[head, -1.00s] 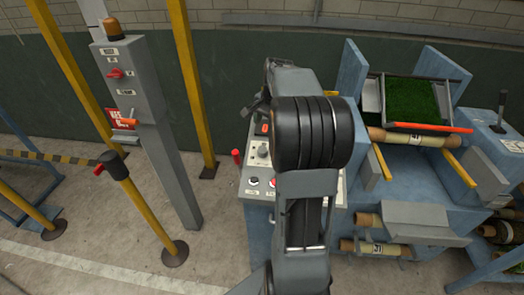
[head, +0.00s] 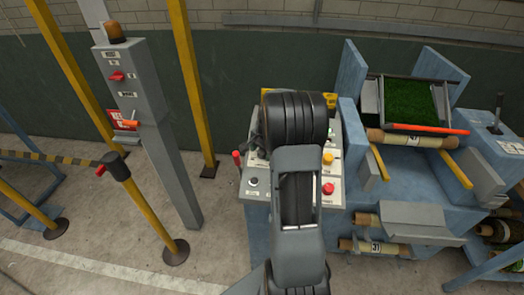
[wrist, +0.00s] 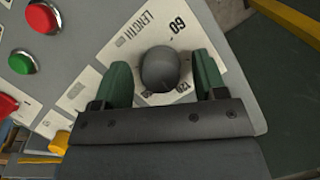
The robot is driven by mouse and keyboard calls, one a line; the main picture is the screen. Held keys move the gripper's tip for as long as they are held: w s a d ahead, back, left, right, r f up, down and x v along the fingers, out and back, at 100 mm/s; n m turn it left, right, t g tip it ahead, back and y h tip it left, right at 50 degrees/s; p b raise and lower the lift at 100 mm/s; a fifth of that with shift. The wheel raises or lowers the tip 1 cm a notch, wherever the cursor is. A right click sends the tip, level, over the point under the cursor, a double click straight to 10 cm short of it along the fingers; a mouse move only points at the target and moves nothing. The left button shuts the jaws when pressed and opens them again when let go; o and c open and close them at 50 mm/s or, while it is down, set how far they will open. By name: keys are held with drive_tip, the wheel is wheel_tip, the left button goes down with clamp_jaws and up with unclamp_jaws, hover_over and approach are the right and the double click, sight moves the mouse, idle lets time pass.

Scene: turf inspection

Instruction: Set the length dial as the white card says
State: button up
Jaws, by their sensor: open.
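The length dial (wrist: 160,68) is a dark grey round knob on a white plate (wrist: 146,50) printed LENGTH, with 60 and 120 readable. Its pointer mark is not clear to me. My gripper (wrist: 161,77) is open, with one green finger on each side of the knob in the wrist view. Whether the fingers touch it I cannot tell. In the head view my arm hides the dial on the control panel (head: 333,190). I cannot make out the white card in either view.
A red button (head: 328,188) and a yellow button (head: 328,158) stand on the panel. The wrist view also shows a green button (wrist: 22,62). A grey post (head: 160,140) stands at left. A turf tray (head: 405,102) and a roll (head: 412,138) are at right.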

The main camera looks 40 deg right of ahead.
drive_tip(key=shift+f, duration=0.1)
drive_tip(key=shift+c, duration=0.4)
drive_tip(key=c, duration=0.8)
drive_tip(key=shift+c, duration=0.2)
drive_tip(key=n, duration=0.2)
drive_tip(key=n+g+h+b, duration=0.1)
drive_tip(key=n, duration=0.2)
drive_tip(key=shift+n+g, duration=0.3)
drive_tip(key=n+h+b, duration=0.1)
drive_tip(key=n, duration=0.4)
drive_tip(key=shift+g, duration=0.4)
drive_tip(key=shift+n+h, duration=0.3)
drive_tip(key=shift+n, duration=0.1)
drive_tip(key=o, duration=0.9)
